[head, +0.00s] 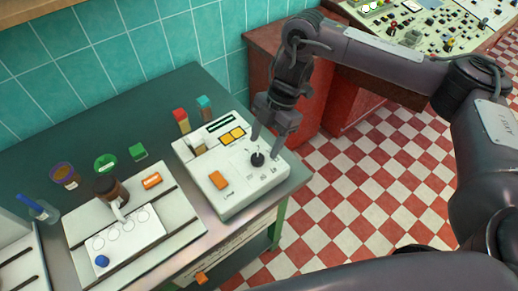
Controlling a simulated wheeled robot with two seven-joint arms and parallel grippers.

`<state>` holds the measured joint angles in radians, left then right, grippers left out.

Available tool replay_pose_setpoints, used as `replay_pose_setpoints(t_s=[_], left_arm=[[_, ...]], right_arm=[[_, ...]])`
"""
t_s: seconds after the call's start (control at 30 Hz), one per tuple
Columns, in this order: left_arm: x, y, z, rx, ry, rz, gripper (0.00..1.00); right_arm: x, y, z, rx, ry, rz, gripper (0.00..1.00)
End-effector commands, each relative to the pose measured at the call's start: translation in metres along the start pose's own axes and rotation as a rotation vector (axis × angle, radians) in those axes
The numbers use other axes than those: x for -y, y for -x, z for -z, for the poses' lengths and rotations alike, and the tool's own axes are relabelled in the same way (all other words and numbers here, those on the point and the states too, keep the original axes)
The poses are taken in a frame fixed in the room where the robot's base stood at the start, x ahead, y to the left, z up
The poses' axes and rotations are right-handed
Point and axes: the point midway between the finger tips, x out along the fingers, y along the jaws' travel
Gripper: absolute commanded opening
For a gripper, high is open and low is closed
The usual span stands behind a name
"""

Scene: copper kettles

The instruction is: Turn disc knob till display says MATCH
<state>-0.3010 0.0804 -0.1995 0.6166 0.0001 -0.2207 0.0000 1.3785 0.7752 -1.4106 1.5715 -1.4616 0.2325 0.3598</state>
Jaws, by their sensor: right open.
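A white instrument (231,197) stands at the right end of the dark green counter. A round black knob (257,159) rises from its top, on the right side. Dark display strips (217,126) lie near its back edge, with yellow lit squares (232,135) in front; I cannot read any wording on them. My right gripper (267,143) comes down from above with its fingers apart, just over and behind the knob. I cannot tell whether a finger touches it. My left gripper is not in view.
An orange button (218,180) sits on the instrument's front left. Red and teal capped blocks (181,120) stand behind it. Checkered floor (350,195) is open at right.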

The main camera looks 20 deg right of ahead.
Motion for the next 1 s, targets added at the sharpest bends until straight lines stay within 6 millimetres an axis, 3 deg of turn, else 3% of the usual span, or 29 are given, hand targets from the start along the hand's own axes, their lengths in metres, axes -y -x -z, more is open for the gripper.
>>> replay_pose_setpoints(t_s=[0.1, 0.17, 0.27, 0.47, 0.67, 0.83, 1.0], left_arm=[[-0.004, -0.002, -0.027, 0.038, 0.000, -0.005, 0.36], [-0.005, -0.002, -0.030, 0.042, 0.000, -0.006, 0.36], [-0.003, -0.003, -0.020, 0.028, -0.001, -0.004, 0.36], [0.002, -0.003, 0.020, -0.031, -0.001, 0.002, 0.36], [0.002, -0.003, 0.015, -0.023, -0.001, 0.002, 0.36], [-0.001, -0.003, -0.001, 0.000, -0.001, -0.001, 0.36], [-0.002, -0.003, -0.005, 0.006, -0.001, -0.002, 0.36]], right_arm=[[0.001, -0.021, 0.001, -0.003, 0.000, 0.003, 0.54], [0.000, -0.029, 0.001, -0.004, 0.000, 0.002, 0.54], [0.000, -0.039, 0.001, -0.003, 0.001, 0.001, 0.54], [-0.001, -0.046, 0.001, -0.001, 0.001, -0.001, 0.54], [-0.001, -0.046, 0.001, 0.000, 0.002, -0.002, 0.54], [-0.001, -0.046, 0.001, 0.000, 0.002, -0.002, 0.32], [-0.001, -0.046, 0.001, 0.000, 0.002, -0.002, 0.10]])
